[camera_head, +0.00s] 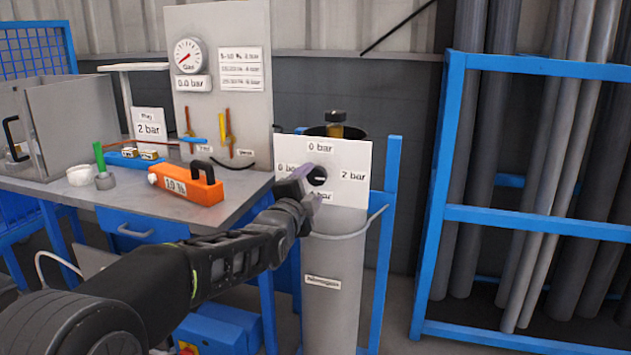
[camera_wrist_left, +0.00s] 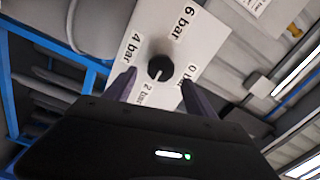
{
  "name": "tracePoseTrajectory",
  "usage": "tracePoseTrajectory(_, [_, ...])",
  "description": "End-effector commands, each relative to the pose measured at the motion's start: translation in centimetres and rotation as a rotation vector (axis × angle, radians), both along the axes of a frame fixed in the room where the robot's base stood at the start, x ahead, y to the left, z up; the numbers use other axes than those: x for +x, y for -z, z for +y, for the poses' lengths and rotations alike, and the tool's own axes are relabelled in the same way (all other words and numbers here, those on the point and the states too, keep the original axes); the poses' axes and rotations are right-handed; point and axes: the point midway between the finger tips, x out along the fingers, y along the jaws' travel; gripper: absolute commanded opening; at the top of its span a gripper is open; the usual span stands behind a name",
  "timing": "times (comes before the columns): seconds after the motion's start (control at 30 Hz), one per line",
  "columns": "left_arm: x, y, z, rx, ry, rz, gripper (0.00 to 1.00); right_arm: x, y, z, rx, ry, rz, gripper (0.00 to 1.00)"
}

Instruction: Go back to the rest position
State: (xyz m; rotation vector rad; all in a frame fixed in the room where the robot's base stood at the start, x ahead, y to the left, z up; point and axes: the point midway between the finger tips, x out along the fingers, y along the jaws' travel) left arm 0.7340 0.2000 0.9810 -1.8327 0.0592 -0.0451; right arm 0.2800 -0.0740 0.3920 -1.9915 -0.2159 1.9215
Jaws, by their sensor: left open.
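My left gripper (camera_head: 314,186) is open in front of a white dial panel (camera_head: 348,160) in the head view. The panel has a black round knob (camera_head: 317,175), partly covered by the gripper, and bar labels around it. In the left wrist view the knob (camera_wrist_left: 160,68) shows between and beyond the two spread fingers of the gripper (camera_wrist_left: 159,84). Labels 6, 4, 2 and 0 bar surround it there. A small white mark on the knob appears to point toward the 2 bar label. I cannot tell whether the fingers touch the knob. My right gripper is not in view.
The panel is at a grey cylinder (camera_head: 333,285) in a blue frame (camera_head: 383,270). A workbench (camera_head: 115,205) at left carries an orange box (camera_head: 186,185) and a gauge board (camera_head: 222,90). A blue rack (camera_head: 540,222) with grey pipes stands at right.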

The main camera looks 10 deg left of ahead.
Motion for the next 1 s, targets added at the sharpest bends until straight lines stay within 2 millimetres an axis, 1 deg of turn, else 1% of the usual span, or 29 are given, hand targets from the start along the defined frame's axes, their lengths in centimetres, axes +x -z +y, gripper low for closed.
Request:
tracePoseTrajectory(0.03, [-0.7, -0.2, -0.1, -0.002, 0.003, -0.001, 0.64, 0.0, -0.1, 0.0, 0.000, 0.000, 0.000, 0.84])
tracePoseTrajectory(0.1, [-1.5, -0.1, 0.1, -0.001, 0.001, 0.000, 0.64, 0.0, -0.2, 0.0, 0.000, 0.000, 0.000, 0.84])
tracePoseTrajectory(0.2, [-2.0, -0.1, 0.1, 0.000, 0.001, 0.000, 0.64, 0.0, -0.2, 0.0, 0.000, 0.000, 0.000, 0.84])
tracePoseTrajectory(0.57, [-2.0, 0.0, 0.1, -0.010, 0.000, 0.001, 0.64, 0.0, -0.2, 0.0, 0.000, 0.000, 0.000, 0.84])
tracePoseTrajectory(0.67, [-2.0, 0.0, 0.1, -0.070, 0.001, 0.006, 0.64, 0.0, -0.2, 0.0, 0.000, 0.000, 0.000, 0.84])
tracePoseTrajectory(0.73, [-2.0, 0.2, 0.1, -0.155, 0.000, 0.017, 0.64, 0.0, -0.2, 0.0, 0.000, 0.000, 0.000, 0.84])
tracePoseTrajectory(0.77, [-2.1, 0.7, 0.1, -0.206, -0.001, 0.030, 0.64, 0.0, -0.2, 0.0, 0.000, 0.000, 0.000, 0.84])
tracePoseTrajectory(0.83, [-2.6, 2.7, -1.4, -0.354, 0.014, 0.084, 0.64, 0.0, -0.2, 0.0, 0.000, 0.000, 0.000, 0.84])
tracePoseTrajectory(0.87, [-3.0, 4.3, -2.9, -0.424, 0.029, 0.123, 0.64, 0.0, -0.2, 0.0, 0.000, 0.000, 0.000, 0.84])
tracePoseTrajectory(0.9, [-3.4, 6.5, -4.5, -0.500, 0.038, 0.177, 0.64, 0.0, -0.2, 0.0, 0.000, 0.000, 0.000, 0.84])
tracePoseTrajectory(0.97, [-4.2, 10.7, -6.3, -0.606, 0.031, 0.268, 0.64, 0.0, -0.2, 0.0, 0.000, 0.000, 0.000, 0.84])
tracePoseTrajectory(1.0, [-4.9, 13.7, -7.4, -0.671, 0.019, 0.334, 0.64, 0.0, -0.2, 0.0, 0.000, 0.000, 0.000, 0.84])
